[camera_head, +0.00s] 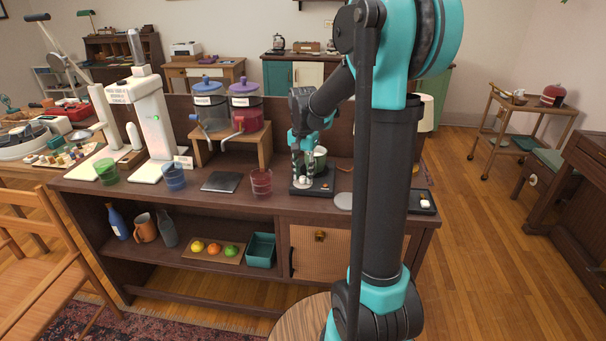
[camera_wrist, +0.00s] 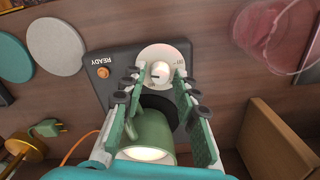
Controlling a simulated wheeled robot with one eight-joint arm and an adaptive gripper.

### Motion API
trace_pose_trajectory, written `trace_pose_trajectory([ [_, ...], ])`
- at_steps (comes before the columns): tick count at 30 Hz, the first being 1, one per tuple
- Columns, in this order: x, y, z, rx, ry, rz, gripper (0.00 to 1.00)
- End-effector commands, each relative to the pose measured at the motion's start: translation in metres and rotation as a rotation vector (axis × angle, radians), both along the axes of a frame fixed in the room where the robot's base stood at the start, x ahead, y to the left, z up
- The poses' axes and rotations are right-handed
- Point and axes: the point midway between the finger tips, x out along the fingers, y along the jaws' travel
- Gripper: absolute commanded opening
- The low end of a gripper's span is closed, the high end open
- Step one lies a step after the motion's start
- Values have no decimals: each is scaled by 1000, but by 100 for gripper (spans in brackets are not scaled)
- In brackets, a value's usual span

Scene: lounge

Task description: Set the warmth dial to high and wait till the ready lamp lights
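The dark warmer base (camera_head: 322,186) stands on the dark wood counter, and it fills the middle of the wrist view (camera_wrist: 95,58). Its warmth dial (camera_wrist: 159,73) is a white disc with a raised white knob; small marks are too blurred to read. The ready lamp (camera_wrist: 103,72) is a round orange spot beside the word READY; I cannot tell whether it glows. A green pot (camera_wrist: 151,128) with pale contents is on the warmer. My gripper (camera_wrist: 157,80) is open, its fingertips on either side of the dial knob; contact is unclear. In the head view my gripper (camera_head: 303,148) points down over the warmer.
A grey disc (camera_wrist: 54,46) and a clear reddish cup (camera_wrist: 280,35) lie near the warmer in the wrist view. Two lidded dispensers (camera_head: 245,112) stand behind left.

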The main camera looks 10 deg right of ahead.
Motion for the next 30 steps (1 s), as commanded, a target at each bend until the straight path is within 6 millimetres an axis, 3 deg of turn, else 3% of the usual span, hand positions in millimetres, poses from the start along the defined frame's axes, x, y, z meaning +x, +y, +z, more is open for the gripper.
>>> trace_pose_trajectory([
  [5, 0, 0, 12, 0, 0, 0, 30],
  [21, 0, 0, 107, 0, 0, 0, 30],
  [30, 0, 0, 120, 0, 0, 0, 30],
])
